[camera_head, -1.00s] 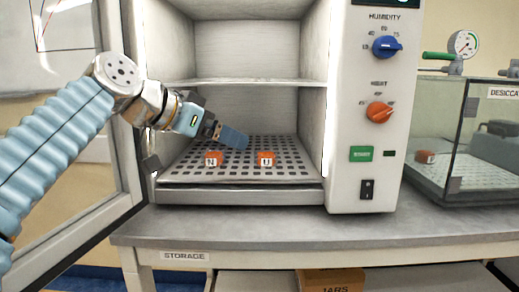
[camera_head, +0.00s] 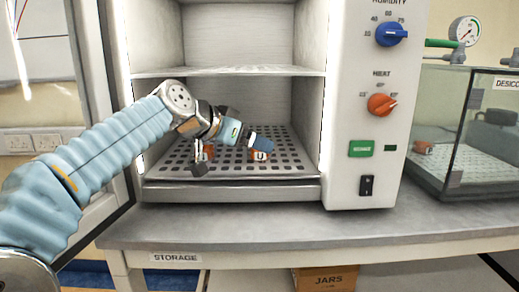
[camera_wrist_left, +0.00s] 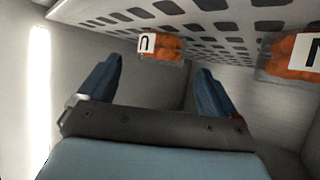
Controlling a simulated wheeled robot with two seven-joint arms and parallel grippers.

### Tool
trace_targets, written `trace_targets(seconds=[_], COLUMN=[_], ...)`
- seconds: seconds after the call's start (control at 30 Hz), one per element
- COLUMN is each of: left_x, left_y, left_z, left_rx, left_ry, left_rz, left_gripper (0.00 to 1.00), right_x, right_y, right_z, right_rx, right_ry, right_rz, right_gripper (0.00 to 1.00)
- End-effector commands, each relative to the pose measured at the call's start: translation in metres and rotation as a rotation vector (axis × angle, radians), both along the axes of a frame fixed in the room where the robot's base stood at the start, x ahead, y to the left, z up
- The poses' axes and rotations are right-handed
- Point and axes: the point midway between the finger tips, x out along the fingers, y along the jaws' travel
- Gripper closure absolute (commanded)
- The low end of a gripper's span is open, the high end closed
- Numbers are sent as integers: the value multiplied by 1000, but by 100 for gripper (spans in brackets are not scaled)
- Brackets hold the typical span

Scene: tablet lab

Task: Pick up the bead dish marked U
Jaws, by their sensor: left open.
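The bead dish marked U (camera_head: 260,156) is a small clear dish of orange beads with a white label, on the perforated shelf (camera_head: 298,163) inside the open cabinet. My left gripper (camera_head: 258,142) is open and reaches into the cabinet, its blue fingers just above and partly over this dish. In the left wrist view, the U dish (camera_wrist_left: 166,46) appears upside down, beyond the gap between the two fingers (camera_wrist_left: 157,82). The dish marked N (camera_head: 207,152) stands to the left, partly hidden by my wrist; it also shows in the wrist view (camera_wrist_left: 290,57). My right gripper is out of view.
An upper shelf (camera_head: 230,71) spans the cabinet above my wrist. The control panel wall (camera_head: 372,105) closes its right side, and the open door stands at left. A desiccator (camera_head: 470,130) with another orange dish (camera_head: 423,147) is at right.

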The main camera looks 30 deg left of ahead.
Motion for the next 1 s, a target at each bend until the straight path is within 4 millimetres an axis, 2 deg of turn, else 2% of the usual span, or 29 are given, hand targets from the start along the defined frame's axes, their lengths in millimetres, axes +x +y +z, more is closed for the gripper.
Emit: trace_targets(seconds=[0.17, 0.4, 0.8, 1.0], left_x=[17, 19, 18, 18], left_y=[-4, -4, -4, -4], left_z=[-9, -10, -10, -9], left_rx=[0, 1, 1, 1], left_ry=[1, 0, -1, -1], left_rz=[-1, 0, 0, 0], left_gripper=[8, 10, 70, 70], right_x=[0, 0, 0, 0], right_y=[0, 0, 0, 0], right_z=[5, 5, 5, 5], right_rx=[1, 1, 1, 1], right_ry=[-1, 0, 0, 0], right_rz=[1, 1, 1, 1], right_gripper=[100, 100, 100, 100])
